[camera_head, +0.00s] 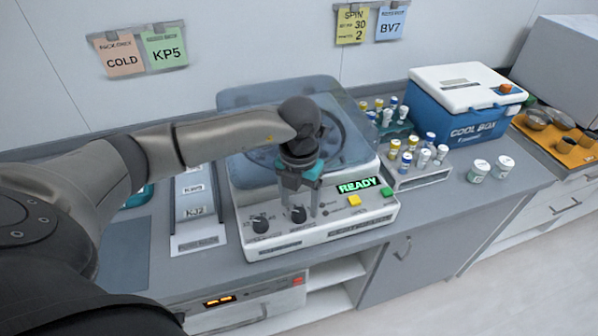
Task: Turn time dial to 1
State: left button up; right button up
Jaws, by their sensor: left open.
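The centrifuge-like machine (330,230) stands on the counter with a clear lid over a round bowl and a green READY display (358,186). Two black dials sit on its front panel, a left dial (260,224) and a right dial (299,214). Their labels are too small to read, so I cannot tell which is the time dial. My left gripper (302,208) points down at the right dial, jaws open, with fingers close around or just above it; contact cannot be told. The gripper and wrist hide part of the panel and lid. My right gripper is not in view.
A yellow button (354,201) and a green button (386,192) lie right of the dials. Racks of capped vials (418,178), a blue cool box (462,110) and two white jars (480,170) stand to the right. A labelled tray (196,228) lies left.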

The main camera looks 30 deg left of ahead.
aim_at(299, 212)
pick_arm(q)
notch_tip(299, 212, up, 13)
dwell(0.7)
